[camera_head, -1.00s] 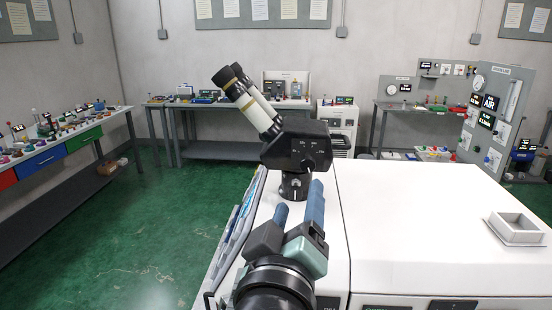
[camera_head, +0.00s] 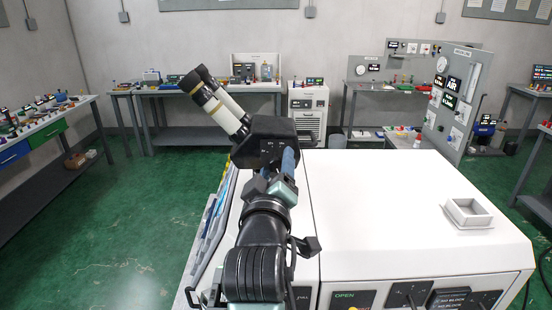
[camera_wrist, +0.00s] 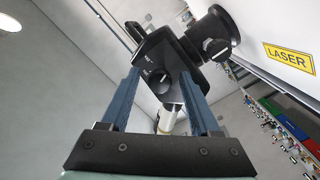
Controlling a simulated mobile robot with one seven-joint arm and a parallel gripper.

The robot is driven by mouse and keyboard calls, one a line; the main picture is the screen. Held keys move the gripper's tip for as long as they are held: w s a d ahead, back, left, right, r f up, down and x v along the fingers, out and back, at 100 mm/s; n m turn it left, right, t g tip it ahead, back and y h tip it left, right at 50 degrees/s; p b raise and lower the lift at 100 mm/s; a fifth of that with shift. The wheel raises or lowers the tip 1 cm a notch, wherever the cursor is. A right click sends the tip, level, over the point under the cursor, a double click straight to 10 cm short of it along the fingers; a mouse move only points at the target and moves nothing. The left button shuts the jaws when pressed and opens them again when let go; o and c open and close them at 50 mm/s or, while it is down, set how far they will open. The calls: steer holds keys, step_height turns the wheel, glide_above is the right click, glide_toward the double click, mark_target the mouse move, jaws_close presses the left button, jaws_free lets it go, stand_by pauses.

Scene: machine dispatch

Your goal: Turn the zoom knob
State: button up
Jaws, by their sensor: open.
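The microscope (camera_head: 265,140) stands on a white machine, with a black head and paired cream eyepiece tubes tilted up to the left. In the wrist view a round dark knob (camera_wrist: 158,82) with small white marks sits on the black head (camera_wrist: 165,60); it looks like the zoom knob. A second black knob (camera_wrist: 216,47) with a white line is on the post beside the head. My gripper (camera_head: 274,173) is in front of the head. In the wrist view its blue fingers (camera_wrist: 159,76) are open, one on each side of the marked knob. Contact cannot be told.
The white machine top (camera_head: 390,185) is wide and mostly clear, with a small grey square tray (camera_head: 468,213) at right. A yellow LASER label (camera_wrist: 289,58) is on the machine. Panel buttons and knobs (camera_head: 410,294) line its front. Green floor lies free at left.

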steer(key=shift+w, duration=0.25)
steer(key=shift+c, duration=0.2)
jaws_close()
steer(key=shift+m, duration=0.4)
stand_by(0.5)
steer(key=m+b, duration=0.1)
steer(key=m, duration=0.2)
steer(key=shift+b, duration=0.3)
steer(key=shift+m+g+b, duration=0.3)
steer(key=shift+m+b, duration=0.2)
steer(key=shift+m, duration=1.6)
